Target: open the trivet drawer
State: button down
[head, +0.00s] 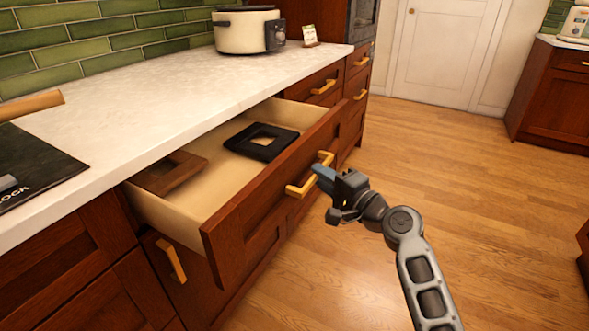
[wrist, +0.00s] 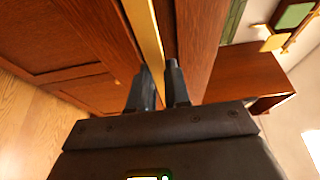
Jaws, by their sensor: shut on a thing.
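The trivet drawer (head: 260,190) is pulled well out from under the counter. Inside lie a black square trivet (head: 240,141) with a square hole and a brown wooden trivet (head: 172,175), apart from each other. The drawer's brass handle (head: 299,190) is on its front panel. My gripper (head: 322,174) is shut on this handle, near its far end. In the wrist view the two fingers (wrist: 161,80) are on either side of the brass bar (wrist: 146,38). The exact contact between the fingertips is partly hidden.
The white counter (head: 150,105) overhangs the drawer and holds a cream cooker (head: 243,31), a small card (head: 310,34) and a dark board (head: 35,165). Other closed drawers with brass handles (head: 323,87) are beyond. The wooden floor (head: 450,150) on the right is clear.

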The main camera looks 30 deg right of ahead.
jog(key=s+d, duration=0.7)
jog(key=s, duration=0.2)
jog(key=shift+s+b, duration=0.35)
jog(key=shift+b, duration=0.05)
jog(key=c, duration=1.1)
grip_release()
jog(key=v, duration=0.7)
jog(key=shift+s+d, duration=0.1)
jog(key=shift+s, duration=0.25)
jog(key=shift+f, duration=0.1)
